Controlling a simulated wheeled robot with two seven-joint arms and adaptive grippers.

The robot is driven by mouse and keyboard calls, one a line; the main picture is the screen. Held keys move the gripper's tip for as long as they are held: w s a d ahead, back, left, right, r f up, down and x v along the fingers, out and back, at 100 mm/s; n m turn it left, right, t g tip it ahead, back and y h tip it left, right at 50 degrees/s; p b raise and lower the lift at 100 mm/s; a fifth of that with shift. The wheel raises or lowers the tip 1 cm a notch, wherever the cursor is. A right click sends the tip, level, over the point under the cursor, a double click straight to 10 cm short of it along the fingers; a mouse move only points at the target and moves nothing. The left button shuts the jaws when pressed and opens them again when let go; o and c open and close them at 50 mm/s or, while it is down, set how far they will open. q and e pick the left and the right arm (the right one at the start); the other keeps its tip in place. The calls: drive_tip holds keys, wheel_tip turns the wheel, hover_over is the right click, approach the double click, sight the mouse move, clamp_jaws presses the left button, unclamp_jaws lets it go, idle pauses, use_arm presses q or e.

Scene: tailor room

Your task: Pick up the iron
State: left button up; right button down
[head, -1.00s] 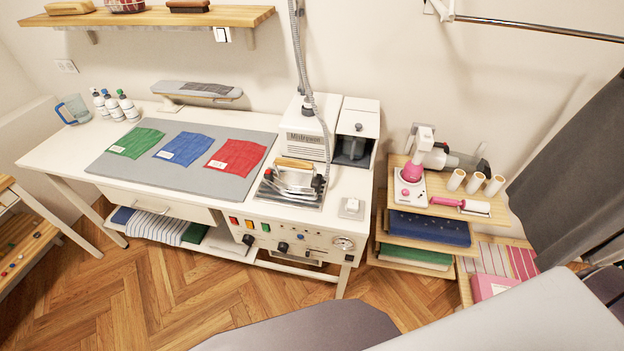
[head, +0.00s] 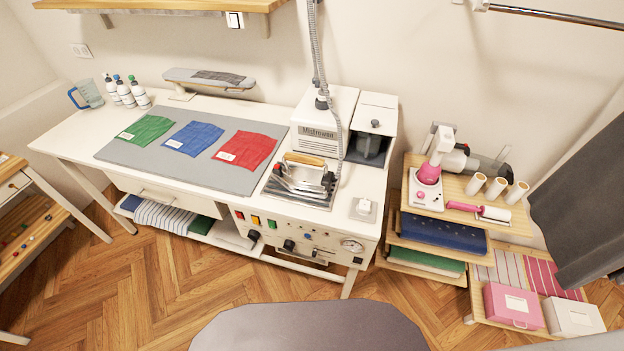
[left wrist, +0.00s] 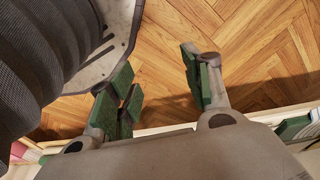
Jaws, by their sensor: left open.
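The iron (head: 304,175) has a wooden handle and a metal body. It rests on the metal plate (head: 291,197) at the right part of the white ironing table, in front of the white steam unit (head: 322,135). A grey hose runs up from the iron. My left gripper (left wrist: 162,88) shows in the left wrist view, its green-padded fingers spread apart with nothing between them, above the wooden floor. The iron is not visible in the left wrist view. My right gripper is in no frame.
Red (head: 245,148), blue (head: 189,138) and green (head: 147,128) cloths lie on the grey mat (head: 180,170) left of the iron. A small white switch box (head: 363,209) sits to its right. A shelf stand (head: 520,226) with a pink-and-white device is further right. Floor in front is clear.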

use_arm(q)
drive_tip(key=w+r+m+t+y+b, duration=0.15)
drive_tip(key=w+r+t, duration=0.25)
drive_tip(key=w+r, duration=0.85)
drive_tip(key=w+a+r+m+t+b, duration=0.15)
drive_tip(key=w+r+t, duration=0.45)
drive_tip(key=r, duration=1.2)
drive_tip(key=w+r+t+y+b, duration=0.1)
drive_tip(key=w+r+b, duration=0.2)
drive_tip(key=w+r, duration=1.05)
drive_tip(key=w+d+r+m+t+h, duration=0.2)
drive_tip(key=d+r+m+t, duration=0.15)
drive_tip(key=r, duration=0.25)
drive_tip(key=w+d+r+m+t+h, duration=0.2)
drive_tip(key=d+r+m+h, duration=0.15)
drive_tip(key=r, duration=0.25)
drive_tip(key=d+f+m+g+h, duration=0.1)
drive_tip(key=d+m+g+h, duration=0.2)
drive_tip(key=m, duration=0.4)
drive_tip(key=s+d+f+m+g+h, duration=0.1)
drive_tip(key=d+f+m+g+h, duration=0.1)
drive_tip(key=d+m+h, duration=0.3)
drive_tip(key=shift+s+d+m+g+h, duration=0.15)
drive_tip(key=shift+d+m+g+h, duration=0.35)
drive_tip(key=shift+m+h, duration=0.8)
use_arm(e)
wheel_tip(320, 180, down, 6)
drive_tip(key=d, duration=0.2)
drive_tip(key=shift+w+d+f, duration=0.15)
drive_tip(key=shift+w, duration=0.3)
